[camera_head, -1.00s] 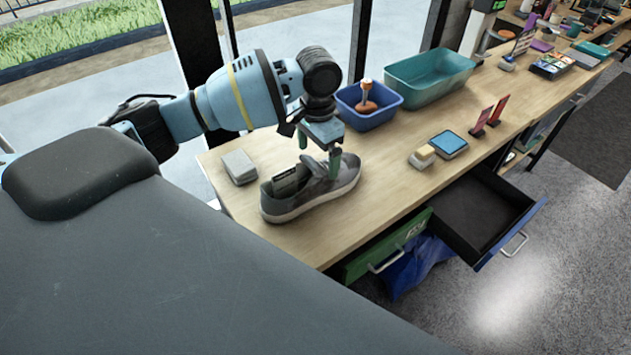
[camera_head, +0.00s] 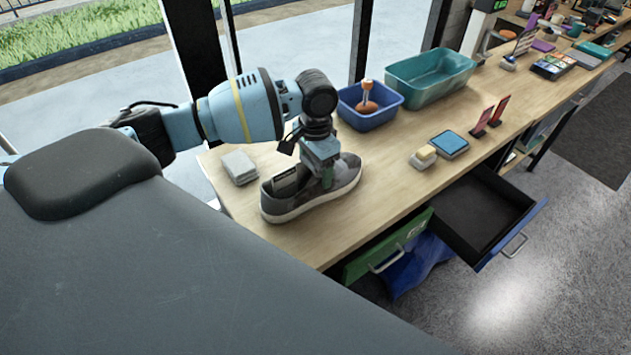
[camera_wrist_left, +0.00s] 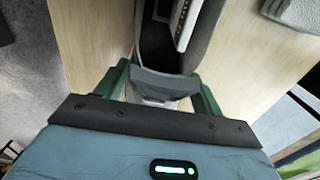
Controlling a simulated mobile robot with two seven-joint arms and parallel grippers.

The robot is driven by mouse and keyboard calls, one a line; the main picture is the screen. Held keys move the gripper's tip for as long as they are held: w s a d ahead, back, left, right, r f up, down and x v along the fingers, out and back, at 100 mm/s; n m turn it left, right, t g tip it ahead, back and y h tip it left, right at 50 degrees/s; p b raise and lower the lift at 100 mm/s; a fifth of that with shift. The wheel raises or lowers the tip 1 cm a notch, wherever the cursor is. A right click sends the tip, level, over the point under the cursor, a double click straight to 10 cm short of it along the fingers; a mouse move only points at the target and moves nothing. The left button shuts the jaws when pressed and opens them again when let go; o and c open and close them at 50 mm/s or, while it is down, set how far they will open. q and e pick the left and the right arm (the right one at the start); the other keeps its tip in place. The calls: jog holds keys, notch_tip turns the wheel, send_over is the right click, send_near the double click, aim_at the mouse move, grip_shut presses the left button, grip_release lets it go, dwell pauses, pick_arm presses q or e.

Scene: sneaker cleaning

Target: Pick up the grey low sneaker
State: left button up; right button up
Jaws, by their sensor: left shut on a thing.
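The grey low sneaker (camera_head: 300,203) with a pale sole stands upright on the wooden bench, its toe pointing right. A dark card-like item with light print sits in its opening. My left gripper (camera_head: 327,178) comes down on the sneaker from above, at the tongue and lace area. In the left wrist view the green fingers of my left gripper (camera_wrist_left: 160,88) lie on both sides of the sneaker's tongue (camera_wrist_left: 160,82) and are closed on it. The sneaker still rests on the bench. My right gripper is not in view.
A grey block (camera_head: 239,167) lies left of the sneaker. A blue bin (camera_head: 372,118) with an orange-handled tool and a teal bin (camera_head: 430,82) stand behind. An open drawer (camera_head: 487,215) juts out front.

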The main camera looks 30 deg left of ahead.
pick_arm(q)
jog(key=c, duration=0.5)
jog(key=shift+r, duration=0.1)
jog(key=shift+r, duration=1.55)
jog(key=shift+s+d+r, duration=0.15)
jog(key=shift+d+r, duration=0.05)
jog(key=shift+d, duration=0.05)
jog(key=s+d, duration=0.3)
jog(key=d, duration=0.1)
jog(key=s+d+r, duration=0.1)
jog(key=s+d, duration=0.2)
jog(key=d, duration=0.1)
jog(key=s+d, duration=0.3)
jog(key=d, duration=0.1)
jog(key=shift+s+r+p, duration=0.15)
jog(key=shift+s+p, duration=0.2)
jog(key=shift+p, duration=0.05)
